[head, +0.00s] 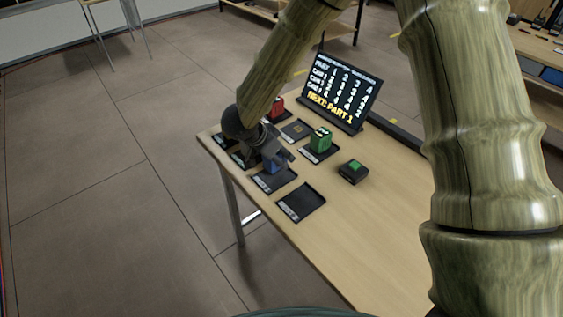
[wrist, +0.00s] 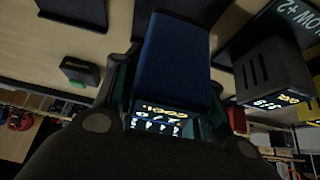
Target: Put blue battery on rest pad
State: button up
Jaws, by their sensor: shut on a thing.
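The blue battery (head: 275,167) is a blue block with a lit label on its end. In the wrist view the blue battery (wrist: 176,55) sits between the two fingers of my gripper (wrist: 165,95), which is shut on it. In the head view my gripper (head: 270,153) holds it at a dark pad (head: 268,183) near the table's left edge. I cannot tell whether the battery touches that pad. An empty dark pad (head: 301,203) lies in front and to the right. The pad labels are too small to read, so I cannot tell which is the rest pad.
A green battery (head: 321,139) stands on a pad to the right, and a red one (head: 277,106) stands behind. A black box with a green button (head: 353,170) is on the wooden table (head: 345,225). A lit screen (head: 343,90) stands at the back. The table's front is clear.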

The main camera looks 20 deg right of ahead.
jog(key=shift+f, duration=1.8)
jog(key=shift+f, duration=0.1)
jog(key=o, duration=1.2)
jog(key=shift+o, duration=0.2)
jog(key=v, duration=1.2)
